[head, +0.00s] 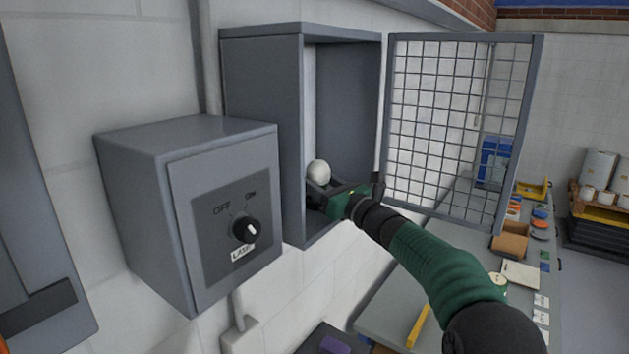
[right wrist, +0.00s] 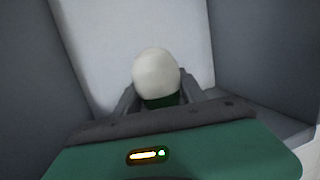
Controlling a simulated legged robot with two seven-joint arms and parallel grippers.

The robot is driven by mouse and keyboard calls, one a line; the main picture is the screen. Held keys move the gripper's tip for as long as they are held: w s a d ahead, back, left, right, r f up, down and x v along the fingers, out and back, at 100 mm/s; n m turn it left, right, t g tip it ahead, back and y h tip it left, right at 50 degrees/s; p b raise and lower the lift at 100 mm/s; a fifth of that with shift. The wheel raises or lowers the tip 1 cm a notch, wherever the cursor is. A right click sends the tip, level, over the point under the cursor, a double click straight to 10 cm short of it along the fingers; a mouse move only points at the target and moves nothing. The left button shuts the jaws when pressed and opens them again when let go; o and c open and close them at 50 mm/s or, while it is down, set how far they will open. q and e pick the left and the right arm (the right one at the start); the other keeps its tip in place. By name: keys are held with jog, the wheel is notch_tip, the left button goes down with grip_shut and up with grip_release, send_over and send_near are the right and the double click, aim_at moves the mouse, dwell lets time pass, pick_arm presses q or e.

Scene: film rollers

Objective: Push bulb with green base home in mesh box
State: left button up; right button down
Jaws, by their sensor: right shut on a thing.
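The bulb (head: 319,172) is white and rounded and sits inside the open mesh box (head: 262,75), low in its interior. In the right wrist view the bulb (right wrist: 157,74) shows a dark green base (right wrist: 161,101) between my fingers. My right gripper (head: 322,190) reaches into the box from the right and is shut on the bulb. The lower end of the base and any socket are hidden behind the gripper. The mesh door (head: 455,120) is swung open to the right. My left gripper is not in view.
A grey switch box (head: 205,205) with a black OFF/ON knob (head: 245,229) is on the wall left of the mesh box. A bench (head: 400,300) with bins and small parts stands below right. My right arm passes below the open door.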

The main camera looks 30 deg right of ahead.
aim_at(315, 162)
jog(key=shift+f, duration=0.55)
jog(key=c, duration=0.6)
grip_release()
jog(key=o, duration=0.6)
jog(key=shift+w+r+p, duration=0.1)
jog(key=shift+r+p, duration=0.8)
jog(key=shift+r, duration=0.7)
jog(key=shift+r+p, duration=0.6)
jog(key=shift+r, duration=0.45)
jog(key=shift+r+p, duration=0.75)
jog(key=shift+r, duration=0.45)
